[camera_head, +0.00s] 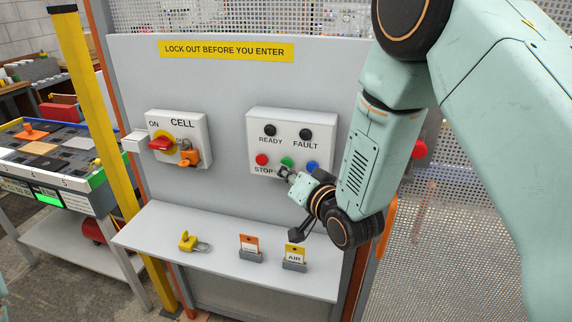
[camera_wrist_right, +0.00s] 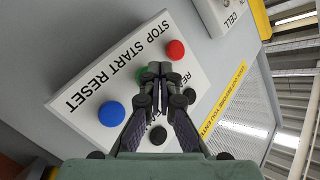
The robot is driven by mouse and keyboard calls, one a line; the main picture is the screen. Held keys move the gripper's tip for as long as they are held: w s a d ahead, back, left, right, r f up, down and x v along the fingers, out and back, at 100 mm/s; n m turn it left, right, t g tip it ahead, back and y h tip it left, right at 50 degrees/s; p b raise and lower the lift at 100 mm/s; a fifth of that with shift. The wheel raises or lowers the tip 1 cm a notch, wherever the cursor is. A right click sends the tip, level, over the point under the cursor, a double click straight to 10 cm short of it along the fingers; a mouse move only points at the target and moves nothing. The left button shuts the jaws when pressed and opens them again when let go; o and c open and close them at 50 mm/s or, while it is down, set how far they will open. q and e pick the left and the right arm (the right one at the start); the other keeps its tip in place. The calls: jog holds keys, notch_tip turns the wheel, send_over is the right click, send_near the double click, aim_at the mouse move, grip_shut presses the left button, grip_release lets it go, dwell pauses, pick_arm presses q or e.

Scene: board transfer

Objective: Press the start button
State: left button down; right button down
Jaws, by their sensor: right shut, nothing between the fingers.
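The white control box (camera_head: 258,118) on the grey panel carries a red stop button (camera_head: 261,160), a green start button (camera_head: 287,162) and a blue reset button (camera_head: 312,166). My right gripper (camera_head: 284,172) is shut and empty, its tips just below the green button. In the right wrist view the shut fingertips (camera_wrist_right: 155,70) cover much of the green button (camera_wrist_right: 141,74); the red button (camera_wrist_right: 175,50) and blue button (camera_wrist_right: 112,114) show on either side. I cannot tell whether the tips touch the green button. My left gripper is out of view.
Dark READY (camera_head: 270,130) and FAULT (camera_head: 305,134) lamps sit above the buttons. A CELL switch box (camera_head: 190,125) with a red handle and orange padlock (camera_head: 189,154) is to the left. A shelf (camera_head: 215,268) below bears a yellow padlock (camera_head: 188,242) and two tag holders.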

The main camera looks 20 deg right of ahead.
jog(key=shift+s+a, duration=0.25)
jog(key=shift+s, duration=0.15)
jog(key=shift+s, duration=0.1)
jog(key=s+a, duration=0.1)
jog(key=s, duration=0.1)
jog(key=s+a, duration=0.1)
jog(key=s, duration=0.1)
jog(key=shift+a+p, duration=0.3)
jog(key=shift+a, duration=0.1)
dwell(0.4)
